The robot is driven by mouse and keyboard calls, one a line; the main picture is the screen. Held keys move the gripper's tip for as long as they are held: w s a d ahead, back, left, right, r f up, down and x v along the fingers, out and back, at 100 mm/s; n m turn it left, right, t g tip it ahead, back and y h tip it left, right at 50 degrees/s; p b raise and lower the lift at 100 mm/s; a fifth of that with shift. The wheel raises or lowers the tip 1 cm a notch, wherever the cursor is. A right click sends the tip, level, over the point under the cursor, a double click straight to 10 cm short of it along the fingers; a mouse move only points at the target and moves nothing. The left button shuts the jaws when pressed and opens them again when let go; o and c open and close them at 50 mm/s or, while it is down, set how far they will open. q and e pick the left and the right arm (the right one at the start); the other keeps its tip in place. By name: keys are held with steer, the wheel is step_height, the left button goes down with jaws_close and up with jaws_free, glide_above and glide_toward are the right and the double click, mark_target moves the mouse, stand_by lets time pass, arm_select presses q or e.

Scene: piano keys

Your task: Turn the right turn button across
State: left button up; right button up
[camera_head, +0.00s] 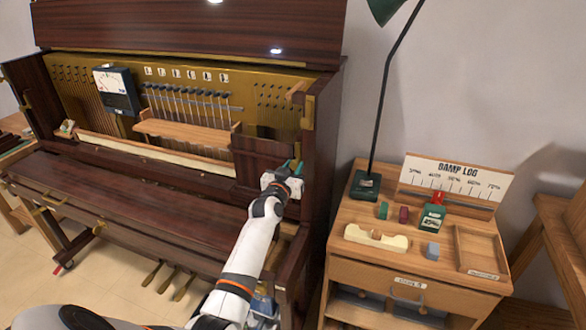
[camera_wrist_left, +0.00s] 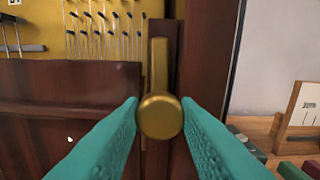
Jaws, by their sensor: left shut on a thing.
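The right turn button (camera_wrist_left: 160,117) is brass, with a round knob and a bar rising upright above it in the left wrist view. It sits on the dark red wood at the piano's right end. My left gripper (camera_wrist_left: 160,125) has a teal finger on each side of the knob and is shut on it. In the head view my left gripper (camera_head: 296,166) is at the right end of the open piano (camera_head: 150,215); its hand hides the knob there. My right gripper is not in view.
A wooden cabinet (camera_head: 345,262) stands close to the piano's right side. A dark gauge box (camera_head: 117,92) sits inside the piano at left.

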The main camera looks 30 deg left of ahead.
arm_select(q)
steer(key=n, duration=0.4)
steer(key=shift+n, duration=0.3)
steer(key=n, duration=0.4)
steer(key=shift+n+p, duration=0.3)
steer(key=shift+p, duration=0.1)
steer(key=n, duration=0.4)
steer(key=shift+f+n+p, duration=0.1)
steer(key=shift+n+p, duration=0.2)
steer(key=shift+n, duration=1.8)
steer(key=o, duration=1)
steer(key=shift+c, duration=0.2)
steer(key=v, duration=1.2)
